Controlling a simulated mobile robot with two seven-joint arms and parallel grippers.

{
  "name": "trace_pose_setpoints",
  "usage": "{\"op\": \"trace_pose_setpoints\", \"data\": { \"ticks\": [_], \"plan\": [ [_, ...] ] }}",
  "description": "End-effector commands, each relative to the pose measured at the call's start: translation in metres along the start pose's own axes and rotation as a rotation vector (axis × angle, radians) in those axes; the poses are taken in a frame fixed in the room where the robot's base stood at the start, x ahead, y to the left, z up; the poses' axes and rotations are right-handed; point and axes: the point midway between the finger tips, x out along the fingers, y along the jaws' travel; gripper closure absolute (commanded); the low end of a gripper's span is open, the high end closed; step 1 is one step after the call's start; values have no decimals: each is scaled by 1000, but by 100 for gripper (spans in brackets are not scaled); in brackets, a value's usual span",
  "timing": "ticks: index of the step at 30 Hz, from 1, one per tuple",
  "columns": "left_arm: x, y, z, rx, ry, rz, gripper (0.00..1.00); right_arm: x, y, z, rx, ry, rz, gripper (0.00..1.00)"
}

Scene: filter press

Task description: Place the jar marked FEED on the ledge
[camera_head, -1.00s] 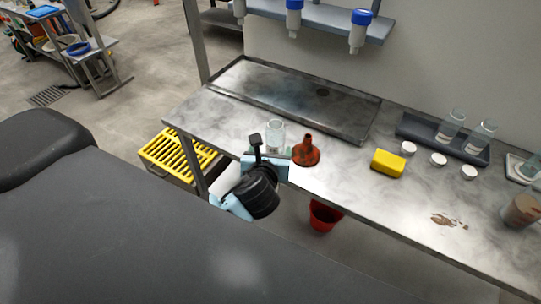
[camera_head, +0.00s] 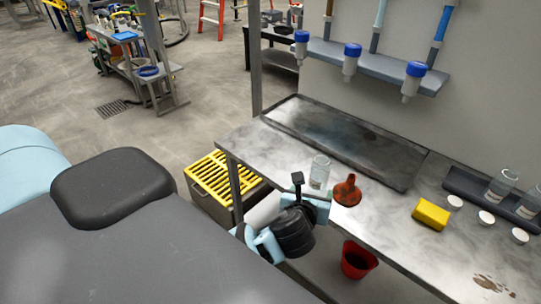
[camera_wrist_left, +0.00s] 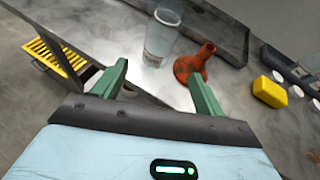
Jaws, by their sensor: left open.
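A clear glass jar (camera_head: 320,172) stands upright on the steel bench (camera_head: 395,228), close to its front edge. I cannot read a FEED mark on it. In the left wrist view the jar (camera_wrist_left: 162,38) stands beyond the fingertips, roughly in line with the gap. My left gripper (camera_head: 315,194) is at the bench's front edge; in the left wrist view it (camera_wrist_left: 160,82) is open and empty, its green fingers apart. A wall ledge (camera_head: 385,68) runs above the bench and carries blue-capped filter units (camera_head: 415,80). My right gripper is out of view.
An orange-red funnel (camera_head: 347,190) stands right beside the jar. A yellow sponge (camera_head: 431,214), white caps (camera_head: 486,218) and a dark rack with glass jars (camera_head: 502,185) are further right. A shallow tray (camera_head: 335,140) lies behind. A red bucket (camera_head: 357,262) is below.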

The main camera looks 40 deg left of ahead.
Motion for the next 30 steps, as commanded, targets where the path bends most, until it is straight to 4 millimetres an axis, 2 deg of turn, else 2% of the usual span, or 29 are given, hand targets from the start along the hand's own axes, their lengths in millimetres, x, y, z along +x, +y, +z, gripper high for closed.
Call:
{"op": "trace_pose_setpoints", "data": {
  "ticks": [5, 12, 18, 24, 30],
  "plan": [
    [-7, 1, -54, -304, 110, -52, 28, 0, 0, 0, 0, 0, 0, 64],
    [-35, 6, -143, -970, 325, -62, 28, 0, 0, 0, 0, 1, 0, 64],
    [-70, 19, -206, -1550, 482, 36, 28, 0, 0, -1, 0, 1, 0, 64],
    [-110, 40, -257, -2132, 580, 213, 28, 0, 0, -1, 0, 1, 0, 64],
    [-142, 60, -287, -2568, 596, 382, 28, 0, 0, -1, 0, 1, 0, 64]
  ]
}}
